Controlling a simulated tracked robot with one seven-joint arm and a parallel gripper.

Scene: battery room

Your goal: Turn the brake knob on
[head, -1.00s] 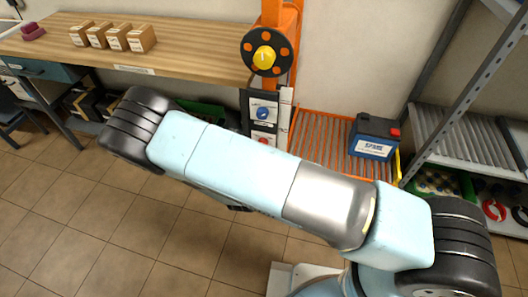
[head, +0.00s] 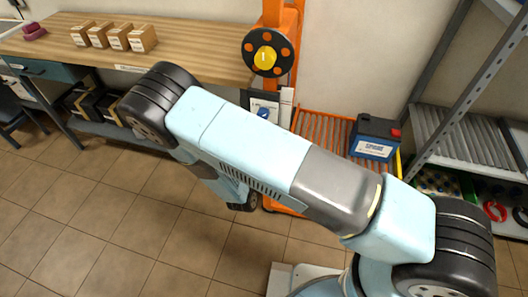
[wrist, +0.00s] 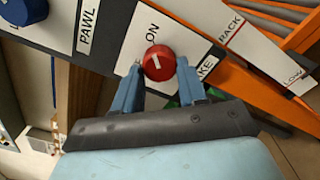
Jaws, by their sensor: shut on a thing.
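In the wrist view the red brake knob (wrist: 159,62) has a short white line on its face and sits on a white label plate (wrist: 185,31). The word ON stands above it; the lettering below and right is partly covered by a finger. My gripper (wrist: 159,66) has its two blue fingers on either side of the knob, shut on it. The white line is nearly upright in this view, roughly towards ON. In the head view my arm hides the brake knob and my gripper.
A blue knob (wrist: 24,8) marked PAWL is at the wrist view's upper left. The orange lift column carries a yellow-centred handwheel (head: 265,56). A blue battery (head: 374,136) rests on the orange roller platform (head: 325,127). A workbench (head: 185,55) stands left, metal shelves (head: 455,130) right.

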